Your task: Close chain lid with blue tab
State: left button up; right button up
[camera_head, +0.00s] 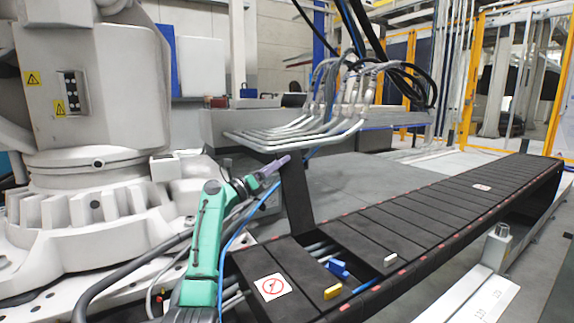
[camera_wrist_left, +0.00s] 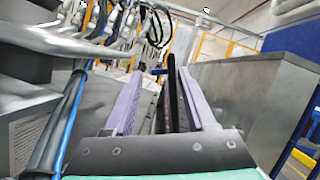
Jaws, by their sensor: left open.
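The dark chain lid (camera_head: 297,195) stands upright, open, at the far side of the cable chain (camera_head: 400,235). Pipes show in the gap below it. A blue tab (camera_head: 338,268) sits at the gap's near side. My left gripper (camera_head: 280,162), with purple fingers, is open beside the upper part of the lid. In the left wrist view the lid (camera_wrist_left: 170,100) shows nearly edge-on between the spread fingers (camera_wrist_left: 160,76), with a small blue piece (camera_wrist_left: 157,71) near its top. I cannot tell whether the fingers touch the lid. My right gripper is not in view.
A yellow tab (camera_head: 332,292) and a white tab (camera_head: 389,260) sit on the chain. A large white robot base (camera_head: 90,215) stands at left. Bent metal pipes (camera_head: 300,132) hang behind the lid. The chain's top is mostly clear towards the right.

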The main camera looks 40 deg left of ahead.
pick_arm(q)
jog(key=x, duration=0.4)
jog(key=shift+r, duration=0.15)
grip_shut()
jog(key=shift+s+a, duration=0.1)
dwell(1.2)
